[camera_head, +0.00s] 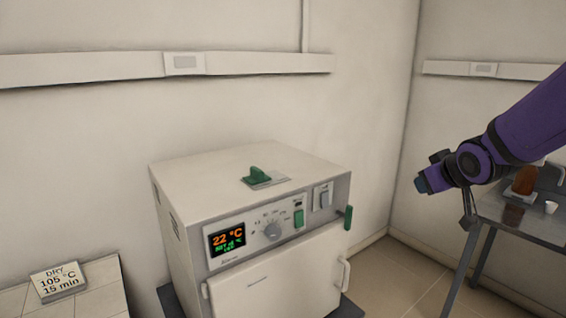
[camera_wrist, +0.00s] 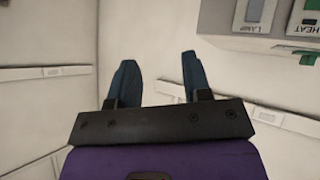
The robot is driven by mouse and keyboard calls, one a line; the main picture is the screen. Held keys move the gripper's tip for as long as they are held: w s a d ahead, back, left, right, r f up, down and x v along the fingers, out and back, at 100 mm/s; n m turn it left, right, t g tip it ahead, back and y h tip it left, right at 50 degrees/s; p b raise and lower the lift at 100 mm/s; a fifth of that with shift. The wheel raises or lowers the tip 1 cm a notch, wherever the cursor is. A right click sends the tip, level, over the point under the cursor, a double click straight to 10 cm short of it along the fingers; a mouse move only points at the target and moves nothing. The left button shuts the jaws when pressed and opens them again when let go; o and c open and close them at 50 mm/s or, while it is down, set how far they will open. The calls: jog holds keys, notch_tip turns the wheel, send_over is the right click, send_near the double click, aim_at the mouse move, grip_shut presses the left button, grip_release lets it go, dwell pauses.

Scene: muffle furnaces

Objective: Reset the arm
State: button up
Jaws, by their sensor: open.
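My purple arm reaches in from the right in the head view. My gripper (camera_head: 422,184) is in the air to the right of the furnace, apart from it. In the wrist view, my gripper (camera_wrist: 157,82) shows two blue-grey fingers spread apart with nothing between them. The white muffle furnace (camera_head: 250,170) stands in the middle of the head view with its door (camera_head: 275,275) closed. Its display (camera_head: 228,240) reads 22 °C. Part of its control panel (camera_wrist: 265,12) shows upside down at the top right of the wrist view.
A metal table (camera_head: 540,222) at the right holds a brown object (camera_head: 524,180) and a small white cup (camera_head: 551,207). A sign (camera_head: 58,281) reading "DRY 105 °C 15 min" stands on a tiled surface at lower left. Walls are behind; floor shows between furnace and table.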

jog(key=s+a+r+m+g, duration=0.1)
jog(key=s+r+g, duration=0.1)
jog(key=s, duration=1.1)
jog(key=s+a+r+m+g, duration=0.2)
jog(key=s+r+g, duration=0.1)
jog(key=s, duration=1.1)
jog(key=shift+r+m, duration=0.3)
jog(key=shift+r, duration=0.25)
